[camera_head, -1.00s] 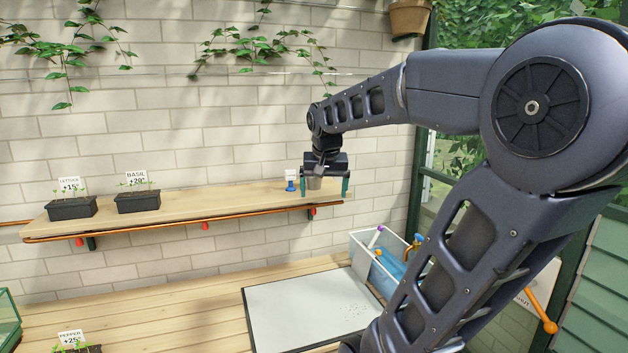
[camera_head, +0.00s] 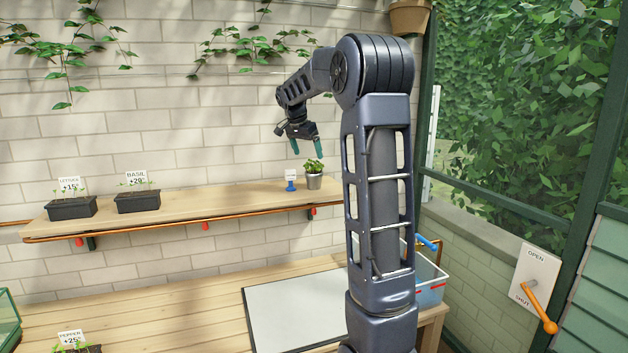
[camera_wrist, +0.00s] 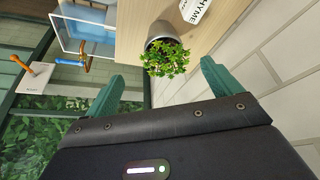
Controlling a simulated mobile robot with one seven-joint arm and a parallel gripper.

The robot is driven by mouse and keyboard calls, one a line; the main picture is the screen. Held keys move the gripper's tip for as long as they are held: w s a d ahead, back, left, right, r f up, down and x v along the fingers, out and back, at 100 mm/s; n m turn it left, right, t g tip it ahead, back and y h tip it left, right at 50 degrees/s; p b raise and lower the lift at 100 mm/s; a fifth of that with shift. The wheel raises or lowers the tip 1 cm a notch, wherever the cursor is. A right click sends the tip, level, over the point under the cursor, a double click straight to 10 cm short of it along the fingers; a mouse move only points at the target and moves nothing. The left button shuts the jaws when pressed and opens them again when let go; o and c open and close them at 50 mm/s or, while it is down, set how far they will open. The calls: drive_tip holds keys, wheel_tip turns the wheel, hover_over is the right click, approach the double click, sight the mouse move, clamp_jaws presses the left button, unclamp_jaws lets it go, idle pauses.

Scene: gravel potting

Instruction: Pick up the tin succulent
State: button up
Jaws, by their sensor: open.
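The tin succulent (camera_head: 313,177), a green plant in a small grey metal pot, stands upright on the right end of the wooden shelf (camera_head: 230,198). My gripper (camera_head: 305,146) is open and empty, up and slightly left of the plant in the head view, with its teal fingers tilted. In the wrist view the succulent (camera_wrist: 166,53) shows beyond and between the two spread fingertips of my gripper (camera_wrist: 162,82), leaves toward me. No contact with it shows.
A small blue-based label holder (camera_head: 291,182) stands just left of the pot. Black trays labelled lettuce (camera_head: 72,207) and basil (camera_head: 138,202) sit further left on the shelf. A white board (camera_head: 295,310) lies on the bench below. A clear bin (camera_head: 430,287) stands at the right.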

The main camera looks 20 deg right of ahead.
sight(314, 172)
drive_tip(key=shift+w+x, duration=0.2)
drive_tip(key=shift+x, duration=2.6)
drive_tip(key=shift+w+x, duration=0.2)
drive_tip(key=shift+x, duration=2.55)
drive_tip(key=shift+d+r, duration=0.1)
drive_tip(key=shift+r, duration=0.05)
drive_tip(key=c, duration=1.1)
